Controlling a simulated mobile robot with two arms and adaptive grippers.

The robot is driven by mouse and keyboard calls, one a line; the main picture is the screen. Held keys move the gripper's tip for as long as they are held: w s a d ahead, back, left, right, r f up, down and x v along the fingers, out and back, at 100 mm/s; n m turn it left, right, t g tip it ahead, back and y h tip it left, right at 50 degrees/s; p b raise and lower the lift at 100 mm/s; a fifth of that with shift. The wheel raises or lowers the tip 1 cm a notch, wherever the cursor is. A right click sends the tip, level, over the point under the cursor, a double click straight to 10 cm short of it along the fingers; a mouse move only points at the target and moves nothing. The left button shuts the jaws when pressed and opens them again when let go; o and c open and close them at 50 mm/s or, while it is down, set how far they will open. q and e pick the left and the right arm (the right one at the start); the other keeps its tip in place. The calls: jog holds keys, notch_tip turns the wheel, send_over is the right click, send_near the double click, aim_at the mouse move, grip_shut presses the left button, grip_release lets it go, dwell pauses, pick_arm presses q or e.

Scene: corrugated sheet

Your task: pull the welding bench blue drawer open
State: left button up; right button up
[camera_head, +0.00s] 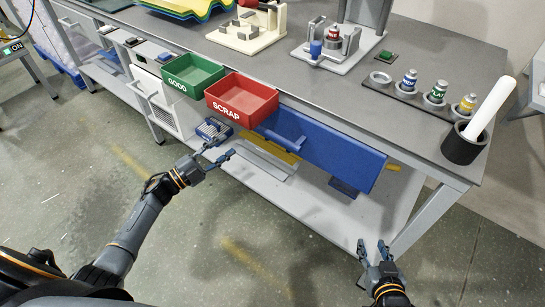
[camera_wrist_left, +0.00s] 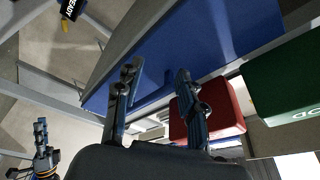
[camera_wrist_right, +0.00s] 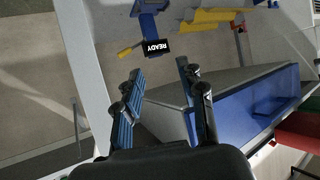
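The blue drawer (camera_head: 335,158) is a long blue panel under the bench top, right of the red SCRAP bin. It also fills the upper part of the left wrist view (camera_wrist_left: 215,35) and shows at the right in the right wrist view (camera_wrist_right: 255,95). Its blue bar handle (camera_head: 285,143) is near the panel's left end. My left gripper (camera_head: 220,150) is open and empty, left of and below the handle, apart from it. My right gripper (camera_head: 373,244) is open and empty, low in front of the bench, below the drawer's right end. How far the drawer stands out is unclear.
The green GOOD bin (camera_head: 193,75) and red SCRAP bin (camera_head: 241,98) hang at the bench's front edge, above my left gripper. A grey bench leg (camera_head: 422,225) stands near my right gripper. A lower shelf (camera_head: 300,195) lies under the drawer. The floor in front is clear.

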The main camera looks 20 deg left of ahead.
aim_at(273, 132)
pick_arm(q)
jog(key=s+d+r+m+g+h+b, duration=0.3)
jog(key=r+m+g+h+b, duration=0.4)
jog(key=m, duration=0.6)
jog(key=shift+g, duration=0.6)
jog(key=x, duration=0.8)
jog(key=f+x, duration=0.1)
jog(key=x, duration=0.3)
jog(key=shift+w+d, duration=0.3)
jog(key=shift+d, duration=0.1)
pick_arm(e)
notch_tip(273, 132, up, 19)
jog(key=a+t+y, duration=0.1)
jog(key=t+y, duration=0.1)
jog(key=t, duration=0.5)
jog(key=shift+f, duration=0.2)
pick_arm(q)
jog(key=shift+c, duration=0.4)
grip_shut()
